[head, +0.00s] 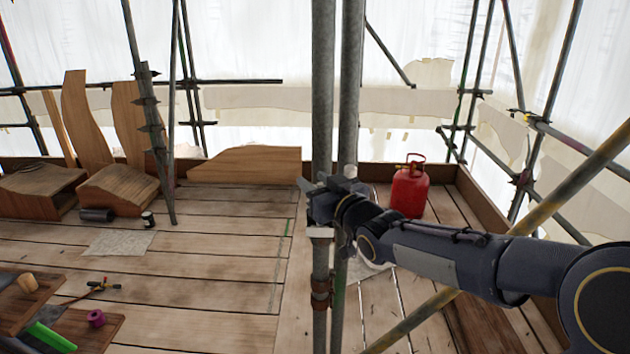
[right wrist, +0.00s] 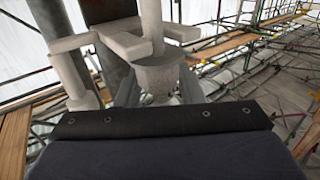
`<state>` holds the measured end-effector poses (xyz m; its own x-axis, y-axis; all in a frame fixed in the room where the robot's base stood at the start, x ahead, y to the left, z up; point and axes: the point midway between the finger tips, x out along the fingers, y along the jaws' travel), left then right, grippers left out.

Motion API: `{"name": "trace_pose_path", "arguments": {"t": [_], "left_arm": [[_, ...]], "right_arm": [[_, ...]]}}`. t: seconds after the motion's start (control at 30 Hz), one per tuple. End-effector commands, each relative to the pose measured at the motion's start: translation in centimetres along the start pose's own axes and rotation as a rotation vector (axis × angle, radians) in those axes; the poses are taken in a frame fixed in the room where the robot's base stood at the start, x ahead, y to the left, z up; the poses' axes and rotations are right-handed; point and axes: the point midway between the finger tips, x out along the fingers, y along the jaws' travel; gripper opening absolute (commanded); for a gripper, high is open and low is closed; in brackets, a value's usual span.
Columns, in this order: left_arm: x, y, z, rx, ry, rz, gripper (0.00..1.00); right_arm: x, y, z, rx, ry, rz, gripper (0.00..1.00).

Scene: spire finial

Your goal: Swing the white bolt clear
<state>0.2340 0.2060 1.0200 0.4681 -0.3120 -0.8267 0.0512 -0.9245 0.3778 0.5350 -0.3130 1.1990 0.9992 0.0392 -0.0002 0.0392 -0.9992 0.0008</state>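The white bolt (right wrist: 158,75) is a pale grey-white piece with a wide round end in the right wrist view. It sits among pale coupler parts (right wrist: 75,45) by a dark steel tube. My right gripper (right wrist: 160,92) has one finger on each side of that round end. I cannot tell whether the fingers press on it. In the head view my right gripper (head: 318,192) is at the two upright tubes (head: 335,90), with a small white end (head: 350,171) showing above it. The gripper hides most of the coupler there. My left gripper is not in view.
A red gas bottle (head: 409,190) stands behind my right arm. A diagonal pole (head: 560,195) crosses beneath and beside the arm. Cut wooden pieces (head: 245,165) stand at the back and left. Tools lie on boards (head: 88,328) at lower left. The plank floor (head: 190,270) between is mostly clear.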

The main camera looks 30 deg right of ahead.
Motion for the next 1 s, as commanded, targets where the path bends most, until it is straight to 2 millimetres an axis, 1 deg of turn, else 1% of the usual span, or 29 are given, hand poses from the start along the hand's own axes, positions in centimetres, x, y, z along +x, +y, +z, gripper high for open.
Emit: {"name": "trace_pose_path", "arguments": {"t": [0.07, 0.27, 0.37, 0.53, 0.57, 0.87, 1.0], "left_arm": [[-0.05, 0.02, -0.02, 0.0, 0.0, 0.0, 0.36], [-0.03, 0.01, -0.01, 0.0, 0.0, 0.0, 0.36], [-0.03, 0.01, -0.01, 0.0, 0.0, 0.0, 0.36], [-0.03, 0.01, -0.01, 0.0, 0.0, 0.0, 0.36], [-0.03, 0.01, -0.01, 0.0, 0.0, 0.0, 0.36], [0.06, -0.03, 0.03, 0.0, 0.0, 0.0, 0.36], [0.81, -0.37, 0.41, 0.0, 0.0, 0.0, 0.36]], "right_arm": [[0.27, 0.0, 0.04, 0.001, -0.001, 0.0, 0.34], [0.28, 0.0, 0.04, 0.0, 0.0, 0.0, 0.34], [0.27, -0.01, 0.04, 0.0, 0.0, 0.0, 0.24], [0.26, -0.01, 0.03, 0.0, 0.0, 0.0, 0.02], [0.26, -0.01, 0.03, 0.0, 0.0, 0.0, 0.0], [0.23, -0.02, 0.08, -0.001, 0.001, 0.0, 0.0], [0.08, -0.1, 0.31, -0.009, 0.014, 0.0, 0.0]]}}
